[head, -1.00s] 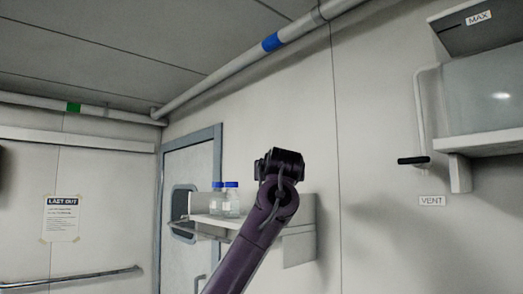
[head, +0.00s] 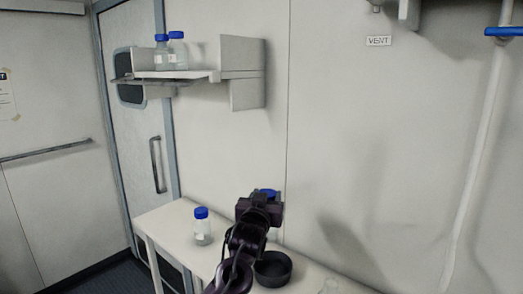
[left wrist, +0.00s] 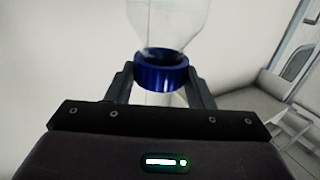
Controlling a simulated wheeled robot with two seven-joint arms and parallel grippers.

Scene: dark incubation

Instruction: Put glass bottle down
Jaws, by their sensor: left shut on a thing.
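My left gripper (head: 262,198) is above the back of the white table (head: 160,222) in the head view. A blue cap (head: 267,191) shows just behind it. In the left wrist view the gripper is shut on a clear glass bottle (left wrist: 165,22), with its fingers on either side of the blue cap (left wrist: 161,73). Most of the held bottle is hidden behind the gripper in the head view. Another blue-capped bottle (head: 202,227) stands upright on the table, left of the gripper. My right gripper is not in view.
A dark round bowl (head: 273,270) sits on the table beside my left arm. Two blue-capped bottles (head: 169,57) stand on the wall shelf (head: 197,76). The table's left end has free room. A wall rises directly behind the table.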

